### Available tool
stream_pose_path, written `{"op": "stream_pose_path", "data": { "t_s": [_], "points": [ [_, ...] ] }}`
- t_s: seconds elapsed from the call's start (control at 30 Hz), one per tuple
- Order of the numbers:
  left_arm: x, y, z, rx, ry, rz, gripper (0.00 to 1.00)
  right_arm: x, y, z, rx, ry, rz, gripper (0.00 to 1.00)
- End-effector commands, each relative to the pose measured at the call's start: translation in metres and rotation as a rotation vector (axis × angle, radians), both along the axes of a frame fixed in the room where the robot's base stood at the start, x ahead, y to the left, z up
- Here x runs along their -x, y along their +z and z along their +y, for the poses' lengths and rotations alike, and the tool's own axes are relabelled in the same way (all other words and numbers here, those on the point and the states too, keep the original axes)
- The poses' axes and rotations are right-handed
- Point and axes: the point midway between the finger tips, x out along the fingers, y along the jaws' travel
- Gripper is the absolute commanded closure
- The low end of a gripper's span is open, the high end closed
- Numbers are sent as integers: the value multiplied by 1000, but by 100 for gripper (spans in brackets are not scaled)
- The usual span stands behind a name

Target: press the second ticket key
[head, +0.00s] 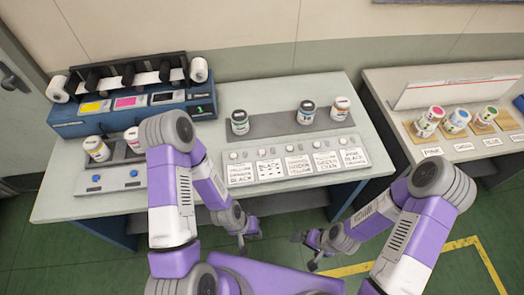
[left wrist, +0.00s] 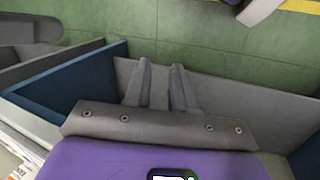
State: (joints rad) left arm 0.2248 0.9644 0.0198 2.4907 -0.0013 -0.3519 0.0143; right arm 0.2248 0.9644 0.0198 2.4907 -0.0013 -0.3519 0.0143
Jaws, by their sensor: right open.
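A sloped panel with a row of several white ticket cards stands at the front of the table. The second ticket from the left (head: 270,169) has black print too small to read fully, and a small pale round key (head: 262,152) sits above it. My left gripper (head: 243,248) is empty, in front of and below the table edge, apart from the panel. My right gripper (head: 303,252) is open and empty, to the right of the left one, also off the table.
A blue machine (head: 130,122) with rollers and coloured panels stands at the back left of the table (head: 215,140). Several jars stand on grey strips, including a green-labelled one (head: 240,122) behind the panel. A second table (head: 400,88) with paint jars is at the right.

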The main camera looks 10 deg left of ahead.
Motion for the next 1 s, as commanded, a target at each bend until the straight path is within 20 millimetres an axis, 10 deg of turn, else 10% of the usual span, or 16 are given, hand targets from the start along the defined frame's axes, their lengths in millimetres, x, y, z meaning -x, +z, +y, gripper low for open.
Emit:
{"op": "stream_pose_path", "data": {
  "t_s": [0.17,1.0],
  "points": [
    [0,0,0,0,0,0,100,0,0,0,0,0,0,0],
    [0,0,0,0,0,0,100,0,0,0,0,0,0,0]
  ]
}}
